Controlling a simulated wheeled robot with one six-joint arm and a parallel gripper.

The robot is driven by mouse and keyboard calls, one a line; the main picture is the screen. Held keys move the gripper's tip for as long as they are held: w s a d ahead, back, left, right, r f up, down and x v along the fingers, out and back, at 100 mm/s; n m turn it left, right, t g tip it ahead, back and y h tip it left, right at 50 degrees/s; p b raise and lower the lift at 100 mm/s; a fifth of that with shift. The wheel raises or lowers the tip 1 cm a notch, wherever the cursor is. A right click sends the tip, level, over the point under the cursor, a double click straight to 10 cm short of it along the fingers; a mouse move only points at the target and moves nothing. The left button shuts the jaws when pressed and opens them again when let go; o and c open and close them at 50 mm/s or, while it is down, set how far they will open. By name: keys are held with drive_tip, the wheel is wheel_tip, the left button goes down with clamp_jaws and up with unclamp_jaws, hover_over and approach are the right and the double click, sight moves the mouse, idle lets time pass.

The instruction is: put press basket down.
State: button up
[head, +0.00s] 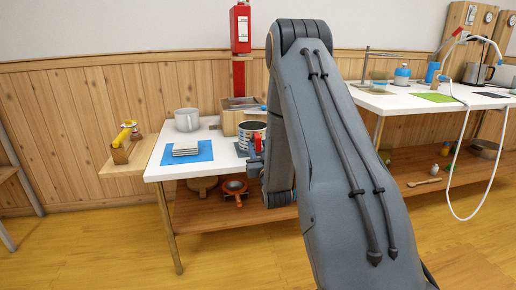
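A striped metal cylinder (249,129) with a dark open top, which looks like the press basket, is upright at the front right of the near white table, just left of my arm. My gripper (255,158) shows only in part, low beside my arm and just under the cylinder. Red and blue bits show there. My arm hides most of the gripper, so its fingers and any contact with the cylinder cannot be made out.
A blue mat (203,158) carries a stack of pale plates (186,149). A grey pot (187,120) and a wooden box (231,122) stand behind. Orange-trimmed cookware (235,188) is on the lower shelf. A second white table (392,103) stands right. Bare tabletop shows around the mat.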

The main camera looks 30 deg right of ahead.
drive_tip(key=shift+s+r, duration=0.1)
drive_tip(key=shift+s, duration=0.05)
drive_tip(key=p+v, duration=0.3)
drive_tip(key=v, duration=0.9)
drive_tip(key=w+a+n+g+y, duration=0.3)
drive_tip(key=w+a+g+y, duration=0.15)
drive_tip(key=a, duration=0.95)
drive_tip(key=s+a+f+n+g+y, duration=0.1)
drive_tip(key=s+a+n+g+y, duration=0.2)
drive_tip(key=a, duration=1)
drive_tip(key=s+a+r+n+g, duration=0.1)
drive_tip(key=s+a+g, duration=0.35)
drive_tip(key=s, duration=0.45)
drive_tip(key=s+a+g, duration=0.3)
drive_tip(key=s+a, duration=0.3)
drive_tip(key=s, duration=0.3)
drive_tip(key=s+r+n+g, duration=0.1)
drive_tip(key=s+g, duration=0.1)
drive_tip(key=s, duration=0.6)
drive_tip(key=s+a+r+n+g+h, duration=0.1)
drive_tip(key=s+r+g, duration=0.1)
drive_tip(key=s, duration=0.6)
drive_tip(key=shift+r, duration=0.35)
